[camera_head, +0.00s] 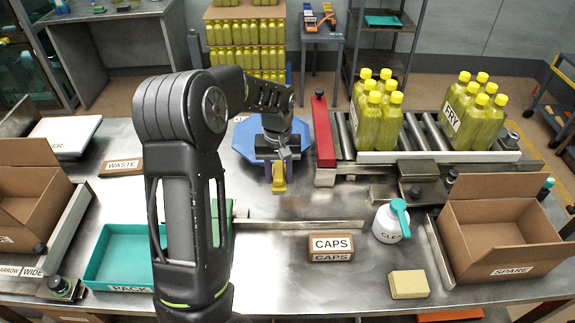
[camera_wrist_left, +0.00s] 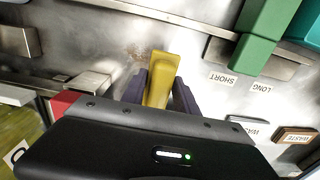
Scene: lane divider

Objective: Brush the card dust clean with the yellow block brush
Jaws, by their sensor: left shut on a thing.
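My left gripper (camera_head: 279,160) reaches over the middle of the steel table and points down. It is shut on a yellow block brush (camera_head: 278,182), which hangs below the fingers. In the left wrist view the yellow brush (camera_wrist_left: 158,85) sits between the two dark fingers (camera_wrist_left: 158,92). A faint brownish patch, perhaps the card dust (camera_wrist_left: 142,52), lies on the steel just beyond the brush. I cannot tell whether the brush touches the table. My right gripper is not in view.
A metal rail (camera_head: 300,225) crosses the table in front of the brush. A CAPS block (camera_head: 331,247), a white bottle (camera_head: 391,224) and a tan block (camera_head: 408,284) stand nearer. A red bar (camera_head: 323,130) and roller lane with yellow bottles (camera_head: 377,122) are behind right. A blue tray (camera_head: 246,150) is behind.

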